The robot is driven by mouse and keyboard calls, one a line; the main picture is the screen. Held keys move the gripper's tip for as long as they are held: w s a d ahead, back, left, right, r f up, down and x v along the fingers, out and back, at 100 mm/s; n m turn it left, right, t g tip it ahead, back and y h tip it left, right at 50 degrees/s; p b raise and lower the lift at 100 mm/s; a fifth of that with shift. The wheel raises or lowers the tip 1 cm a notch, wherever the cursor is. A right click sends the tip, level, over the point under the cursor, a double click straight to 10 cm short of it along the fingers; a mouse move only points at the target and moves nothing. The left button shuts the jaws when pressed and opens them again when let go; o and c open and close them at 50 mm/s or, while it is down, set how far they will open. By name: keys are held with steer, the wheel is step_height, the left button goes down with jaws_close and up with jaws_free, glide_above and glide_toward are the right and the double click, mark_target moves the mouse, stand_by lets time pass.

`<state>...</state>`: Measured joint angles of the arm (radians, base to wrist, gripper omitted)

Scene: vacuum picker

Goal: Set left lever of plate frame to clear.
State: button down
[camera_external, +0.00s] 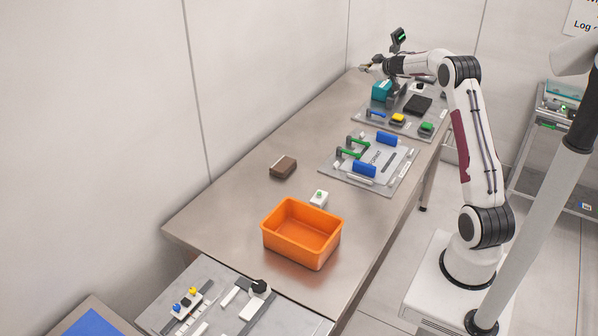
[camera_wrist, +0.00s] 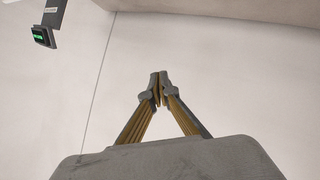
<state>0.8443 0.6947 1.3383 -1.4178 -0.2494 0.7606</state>
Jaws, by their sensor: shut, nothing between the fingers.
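The plate frame (camera_external: 373,174) lies on the table, a grey plate with two blue blocks on it. Two green levers stand at its left side, an upper one (camera_external: 356,142) and a lower one (camera_external: 349,153). Their exact settings are too small to read. My gripper (camera_external: 363,68) is high over the far end of the table, well away from the plate frame. In the wrist view my gripper (camera_wrist: 159,76) is shut and empty, with its fingertips together against a blank wall.
Beyond the plate frame is a panel with yellow (camera_external: 398,118) and green (camera_external: 427,127) buttons. A teal box (camera_external: 381,91) is near my gripper.

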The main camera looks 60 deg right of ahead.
steer(key=s+a+f+n+y, duration=0.1)
steer(key=a+f+n+y, duration=0.25)
steer(key=f+y, duration=0.65)
steer(key=s+a+f+m+g+y, duration=0.2)
steer(key=s+a+f+g, duration=0.2)
steer(key=s+a+g, duration=0.3)
steer(key=s, duration=0.4)
steer(key=shift+a, duration=0.4)
steer(key=shift+w+a+f, duration=0.1)
steer(key=shift+f, duration=0.1)
steer(key=x, duration=1)
steer(key=shift+a+r, duration=0.15)
steer(key=shift+a+f, duration=0.15)
steer(key=shift+a, duration=0.8)
steer(key=shift+a+f, duration=0.15)
steer(key=shift+a, duration=0.75)
